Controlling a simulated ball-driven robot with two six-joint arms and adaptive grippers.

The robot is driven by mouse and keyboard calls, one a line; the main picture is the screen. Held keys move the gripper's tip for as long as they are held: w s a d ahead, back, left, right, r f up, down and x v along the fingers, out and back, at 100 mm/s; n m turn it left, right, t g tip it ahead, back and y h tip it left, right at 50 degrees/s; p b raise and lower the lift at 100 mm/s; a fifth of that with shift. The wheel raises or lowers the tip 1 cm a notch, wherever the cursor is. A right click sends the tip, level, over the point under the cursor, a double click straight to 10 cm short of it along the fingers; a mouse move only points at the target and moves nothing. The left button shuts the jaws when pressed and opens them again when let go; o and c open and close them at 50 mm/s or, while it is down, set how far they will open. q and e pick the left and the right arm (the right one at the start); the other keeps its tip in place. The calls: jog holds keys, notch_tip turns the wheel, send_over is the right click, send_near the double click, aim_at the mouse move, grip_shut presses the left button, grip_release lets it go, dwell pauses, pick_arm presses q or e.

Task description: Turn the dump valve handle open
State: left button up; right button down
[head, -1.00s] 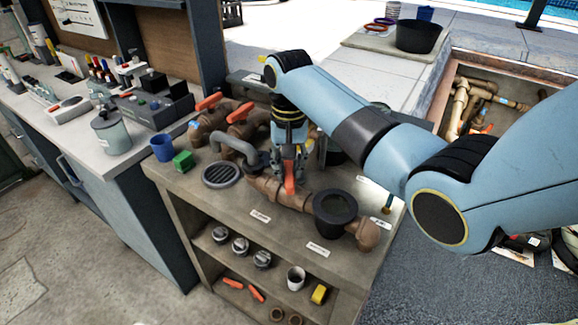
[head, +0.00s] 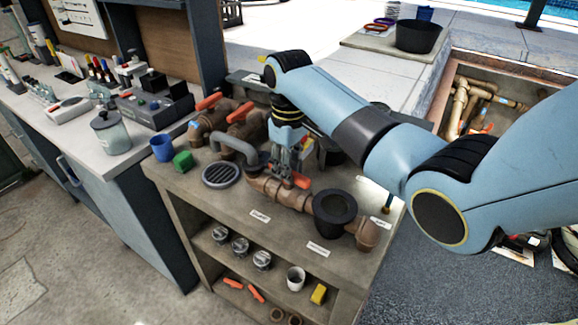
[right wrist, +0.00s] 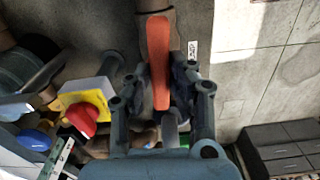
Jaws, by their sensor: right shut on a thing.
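The orange dump valve handle (head: 301,181) sits on the brown pipe run (head: 297,197) on the bench. Its visible end points to the lower right, at a slant to the pipe. My right gripper (head: 287,171) reaches down from above and is shut on the handle. In the right wrist view the orange handle (right wrist: 158,60) stands out between the two fingers of the gripper (right wrist: 160,95). The fingers hide the handle's pivot and part of the valve body. My left gripper is not in view.
Two other orange-handled valves (head: 240,112) stand behind on the same pipework. A grey bent pipe (head: 235,143) is close on the left, and a black round pot (head: 335,211) stands at the right front. A green block (head: 183,160) and blue cup (head: 162,148) sit at the bench's left.

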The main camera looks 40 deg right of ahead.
jog(key=shift+n, duration=0.6)
jog(key=c, duration=1.2)
grip_release()
notch_tip(320, 180, up, 8)
jog(key=shift+f, duration=0.25)
